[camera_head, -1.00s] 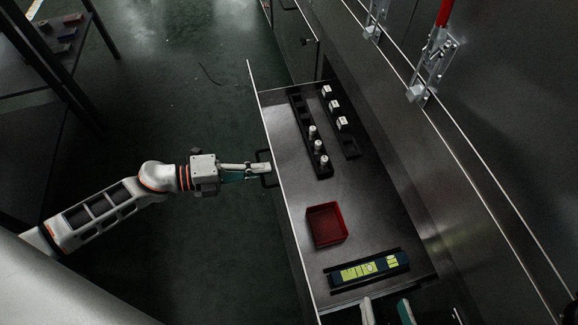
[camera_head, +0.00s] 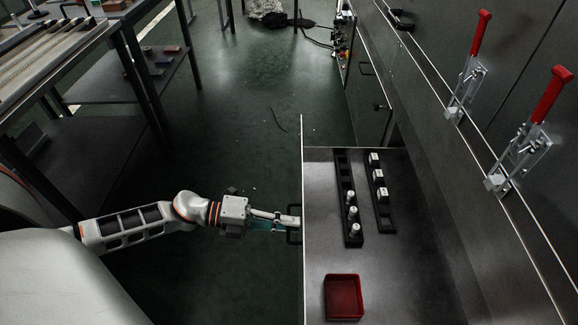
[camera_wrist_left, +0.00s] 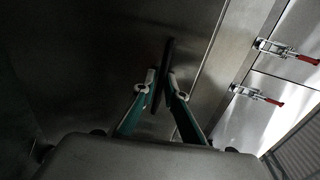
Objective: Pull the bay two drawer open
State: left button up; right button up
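The drawer (camera_head: 322,255) stands pulled out from the dark cabinet, its inside open to view. Its near part runs out of the bottom of the head view. The black bar handle (camera_head: 296,237) is on its front panel. My left gripper (camera_head: 291,221) is at this handle, coming from the floor side. In the left wrist view its two fingers (camera_wrist_left: 162,90) are closed on either side of the dark handle bar (camera_wrist_left: 165,70). My right gripper is not in view.
In the drawer are a black rack (camera_head: 345,178) with small white-topped pieces, another rack (camera_head: 385,218) with white blocks, and a red tray (camera_head: 343,298). Red-handled clamps (camera_head: 480,33) line the cabinet. A dark-legged table (camera_head: 146,90) stands left. Floor (camera_head: 240,110) between is clear.

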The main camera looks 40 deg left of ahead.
pick_arm(q)
jog(key=v, duration=1.2)
dwell(0.6)
